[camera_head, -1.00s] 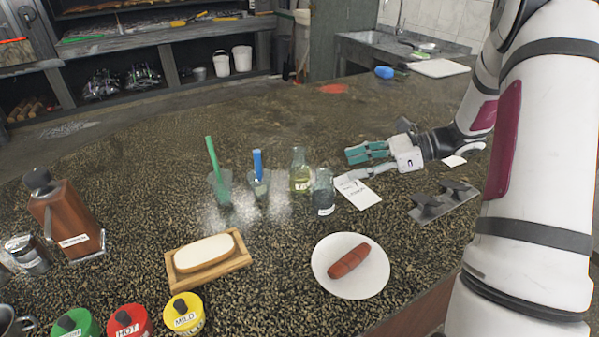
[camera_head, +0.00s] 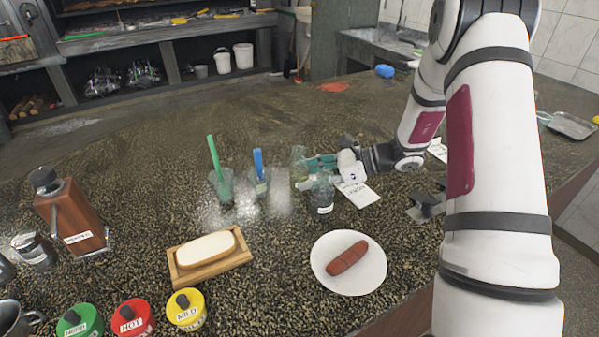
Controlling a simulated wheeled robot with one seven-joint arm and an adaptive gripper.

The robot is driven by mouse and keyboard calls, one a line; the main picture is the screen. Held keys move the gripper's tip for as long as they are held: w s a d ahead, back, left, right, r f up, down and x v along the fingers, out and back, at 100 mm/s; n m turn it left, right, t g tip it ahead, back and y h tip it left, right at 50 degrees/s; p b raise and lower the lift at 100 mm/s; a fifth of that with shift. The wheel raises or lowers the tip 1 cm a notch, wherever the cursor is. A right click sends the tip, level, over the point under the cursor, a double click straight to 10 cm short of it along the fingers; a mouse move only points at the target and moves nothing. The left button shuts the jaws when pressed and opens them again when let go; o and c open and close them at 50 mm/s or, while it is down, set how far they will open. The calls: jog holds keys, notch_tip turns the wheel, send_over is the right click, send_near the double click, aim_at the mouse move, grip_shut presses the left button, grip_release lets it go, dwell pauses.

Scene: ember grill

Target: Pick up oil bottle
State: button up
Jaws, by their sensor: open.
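The oil bottle (camera_head: 298,173), a small glass flask with yellowish liquid, stands upright on the speckled counter. It is partly hidden behind the fingers of my gripper (camera_head: 312,171). My gripper reaches in from the right with its teal fingers open at the bottle's right side. I cannot tell whether the fingers touch the bottle or whether it lies between them. A dark glass bottle with a white label (camera_head: 322,196) stands just in front, close under the fingers.
Glasses with a green stick (camera_head: 215,158) and a blue stick (camera_head: 259,165) stand to the left. A white plate with a sausage (camera_head: 372,281) and a wooden board with bread (camera_head: 235,262) lie in front. A white card (camera_head: 360,195) lies to the right.

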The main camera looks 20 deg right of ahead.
aim_at(305, 155)
jog(key=shift+x, duration=0.8)
jog(key=shift+c, duration=0.6)
jog(key=c, duration=1)
jog(key=shift+r, duration=0.15)
jog(key=shift+r, duration=4.8)
